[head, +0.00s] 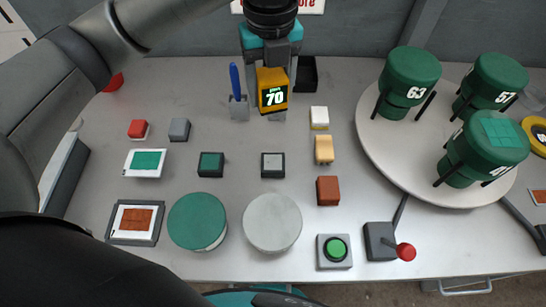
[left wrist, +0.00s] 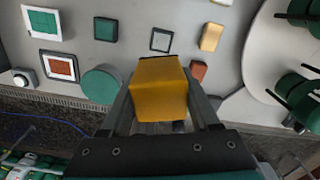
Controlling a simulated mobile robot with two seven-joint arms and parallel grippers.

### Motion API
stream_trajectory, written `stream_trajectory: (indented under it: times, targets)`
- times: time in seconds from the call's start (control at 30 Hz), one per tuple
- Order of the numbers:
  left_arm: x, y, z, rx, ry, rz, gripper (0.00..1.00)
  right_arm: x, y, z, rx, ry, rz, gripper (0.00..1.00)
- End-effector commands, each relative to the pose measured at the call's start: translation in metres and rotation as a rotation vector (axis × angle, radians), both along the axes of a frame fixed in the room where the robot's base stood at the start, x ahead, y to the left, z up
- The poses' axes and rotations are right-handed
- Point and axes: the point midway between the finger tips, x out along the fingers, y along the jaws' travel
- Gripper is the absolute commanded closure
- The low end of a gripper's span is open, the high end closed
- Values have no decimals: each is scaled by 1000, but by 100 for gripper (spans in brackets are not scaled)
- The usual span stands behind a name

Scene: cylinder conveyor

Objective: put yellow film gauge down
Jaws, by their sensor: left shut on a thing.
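The yellow film gauge (head: 273,91) is a yellow block with a dark face that reads 70 in lit digits. My left gripper (head: 275,104) comes in over the back middle of the table (head: 340,95) and is shut on the gauge. In the left wrist view the gauge (left wrist: 160,85) sits between the two fingers (left wrist: 163,105). The gauge looks held above the table, though the exact gap is hard to judge. My right gripper is in neither view.
A blue pen in a grey holder (head: 238,106) stands left of the gauge, and a black box (head: 306,74) right of it. Several small blocks and pads lie in front. A round white turntable (head: 382,150) with green cylinders takes up the right. A red-knobbed lever (head: 405,251) stands at the front.

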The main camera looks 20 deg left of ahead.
Motion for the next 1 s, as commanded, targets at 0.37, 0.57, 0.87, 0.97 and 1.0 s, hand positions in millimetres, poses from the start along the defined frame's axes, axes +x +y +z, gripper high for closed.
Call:
stream_trajectory:
  times: [0.37, 0.57, 0.87, 0.97, 1.0]
  targets:
    - [0, -3, -6, -3, 10, -292, 82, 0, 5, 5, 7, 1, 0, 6]
    - [-1, -3, -53, -2, 14, -296, 82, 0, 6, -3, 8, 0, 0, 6]
    - [-1, -3, -131, -2, 12, -295, 82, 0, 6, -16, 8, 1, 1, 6]
    - [0, -3, -147, -2, 8, -295, 82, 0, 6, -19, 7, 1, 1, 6]
    - [0, -3, -151, -3, 8, -295, 82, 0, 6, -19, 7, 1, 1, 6]
